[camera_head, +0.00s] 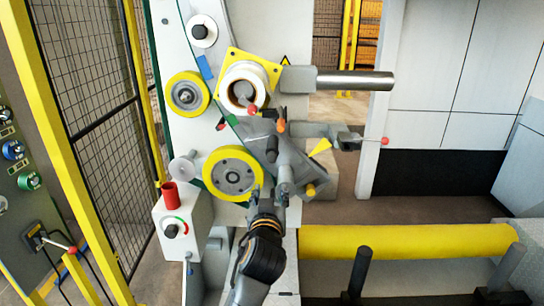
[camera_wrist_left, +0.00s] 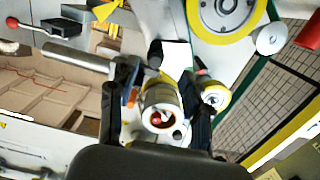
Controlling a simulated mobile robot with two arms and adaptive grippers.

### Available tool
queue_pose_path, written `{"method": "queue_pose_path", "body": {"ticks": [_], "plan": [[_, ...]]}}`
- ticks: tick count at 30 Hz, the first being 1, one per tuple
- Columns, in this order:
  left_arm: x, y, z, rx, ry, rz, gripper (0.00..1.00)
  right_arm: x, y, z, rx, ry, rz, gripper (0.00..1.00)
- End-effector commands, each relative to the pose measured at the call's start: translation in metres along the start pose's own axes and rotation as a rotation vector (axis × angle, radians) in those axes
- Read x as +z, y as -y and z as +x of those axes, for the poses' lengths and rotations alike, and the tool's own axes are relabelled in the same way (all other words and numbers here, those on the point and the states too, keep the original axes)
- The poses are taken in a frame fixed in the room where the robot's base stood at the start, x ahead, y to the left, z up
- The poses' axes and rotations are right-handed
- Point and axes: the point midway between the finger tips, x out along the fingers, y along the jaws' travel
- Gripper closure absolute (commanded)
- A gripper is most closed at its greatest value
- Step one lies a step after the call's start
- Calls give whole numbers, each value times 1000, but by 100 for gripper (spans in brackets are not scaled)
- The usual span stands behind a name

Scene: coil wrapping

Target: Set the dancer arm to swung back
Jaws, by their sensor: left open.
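My left gripper (camera_head: 268,192) reaches up from the bottom in the head view, in front of the machine panel. In the left wrist view its dark fingers (camera_wrist_left: 162,98) stand apart, with the white film roll (camera_wrist_left: 160,98) and a red knob (camera_wrist_left: 177,135) showing between them. A grey angled part (camera_head: 262,142), which looks like the dancer arm, slants down to the right just above the gripper. A yellow-ended post (camera_head: 310,190) is at its lower right. I cannot tell whether the fingers touch it. The gripper hides part of it. My right gripper is not in view.
The yellow wheel (camera_head: 233,150) is left of the gripper. A steel cylinder (camera_head: 355,81) and a red-knobbed lever (camera_head: 350,137) stick out to the right. A yellow bar (camera_head: 410,241) lies lower right. A mesh fence (camera_head: 95,100) stands on the left.

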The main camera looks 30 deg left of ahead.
Motion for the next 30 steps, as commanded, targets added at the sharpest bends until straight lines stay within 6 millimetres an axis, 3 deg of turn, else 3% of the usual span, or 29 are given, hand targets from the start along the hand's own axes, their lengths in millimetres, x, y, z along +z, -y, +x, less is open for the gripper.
{"method": "queue_pose_path", "body": {"ticks": [3, 6, 21, 30], "plan": [[-24, -1, 10, -12, -66, -27, 51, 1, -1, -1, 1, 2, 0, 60], [-30, -1, 18, -15, -80, -31, 51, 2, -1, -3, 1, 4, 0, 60], [-37, 1, 108, -15, -76, -28, 51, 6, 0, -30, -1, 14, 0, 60], [-38, 1, 141, -14, -76, -29, 51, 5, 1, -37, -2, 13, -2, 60]]}}
